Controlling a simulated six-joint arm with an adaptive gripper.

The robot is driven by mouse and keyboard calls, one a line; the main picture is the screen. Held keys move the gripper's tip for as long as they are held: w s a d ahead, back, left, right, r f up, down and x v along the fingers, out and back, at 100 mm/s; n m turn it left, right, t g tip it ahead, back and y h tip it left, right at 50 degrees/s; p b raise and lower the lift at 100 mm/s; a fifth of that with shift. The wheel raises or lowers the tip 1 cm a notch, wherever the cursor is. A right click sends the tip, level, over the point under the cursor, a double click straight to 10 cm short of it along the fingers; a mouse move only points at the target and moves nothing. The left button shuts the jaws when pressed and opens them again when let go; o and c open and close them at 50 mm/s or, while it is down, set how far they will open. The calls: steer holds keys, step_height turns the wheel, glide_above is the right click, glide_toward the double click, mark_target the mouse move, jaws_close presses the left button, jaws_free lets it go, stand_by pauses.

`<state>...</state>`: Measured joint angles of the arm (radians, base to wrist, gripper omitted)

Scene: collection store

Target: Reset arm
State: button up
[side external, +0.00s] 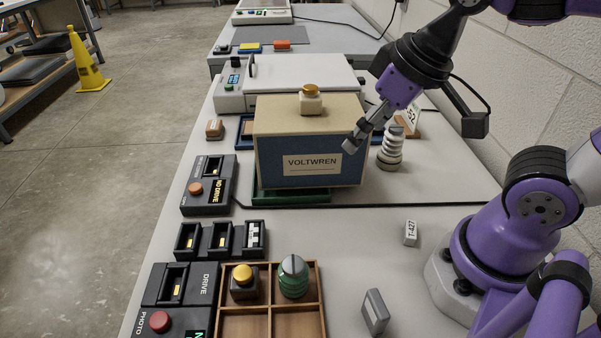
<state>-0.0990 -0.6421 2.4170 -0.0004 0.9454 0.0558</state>
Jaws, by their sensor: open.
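My gripper (357,139) is at the upper right of the side external view, on my purple and dark arm. It is open, with nothing seen between its fingers. Its fingertips are by the right side of the blue and tan box (315,142) labelled VOLTWREN; whether they touch it I cannot tell. A small cream jar with a yellow lid (311,100) stands on top of the box.
A wooden divided tray (272,310) holds a yellow-topped block and a green ribbed piece. Black control units (207,186) line the left edge. A grey block (375,312) and a T-427 tag (410,232) lie near my base. A wall runs along the right.

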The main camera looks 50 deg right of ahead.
steer(key=shift+s+d+f+m+t+h, duration=0.1)
steer(key=shift+s+d+m+t+h, duration=0.1)
steer(key=shift+d, duration=0.35)
steer(key=shift+s+d+m+t+h, duration=0.1)
steer(key=shift+s+d+t, duration=0.1)
steer(key=shift+d, duration=0.35)
stand_by(0.5)
